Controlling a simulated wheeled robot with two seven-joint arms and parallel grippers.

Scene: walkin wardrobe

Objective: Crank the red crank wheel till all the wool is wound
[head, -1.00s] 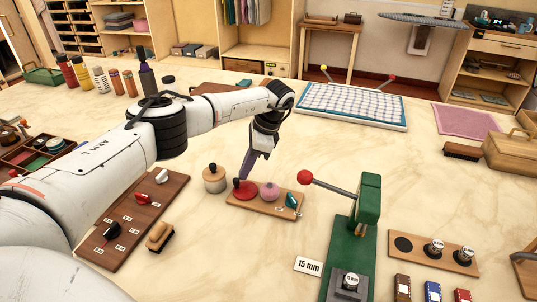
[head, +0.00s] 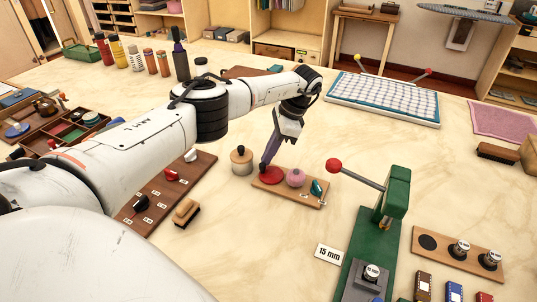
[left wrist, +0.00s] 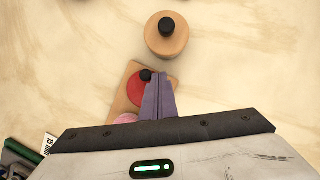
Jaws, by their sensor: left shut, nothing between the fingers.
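The red crank wheel (head: 271,177) lies flat on a small wooden board (head: 288,194); it also shows in the left wrist view (left wrist: 136,91), partly hidden by my fingers. Its black knob (left wrist: 146,75) stands at the rim, just left of my fingertips there. A pink ball (head: 295,178), apparently wool, sits beside the wheel. A teal item (head: 317,188) is at the board's right end; I cannot tell how much wool it holds. My left gripper (head: 265,166) is shut and empty, its purple fingers pointing down at the wheel beside the knob. Contact is unclear. My right gripper is out of view.
A round wooden pot with a black knob (head: 241,160) stands close left of the board. A green press with a red-balled lever (head: 333,165) stands to the right. A brush (head: 186,213) and dark switch board (head: 165,190) lie to the left.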

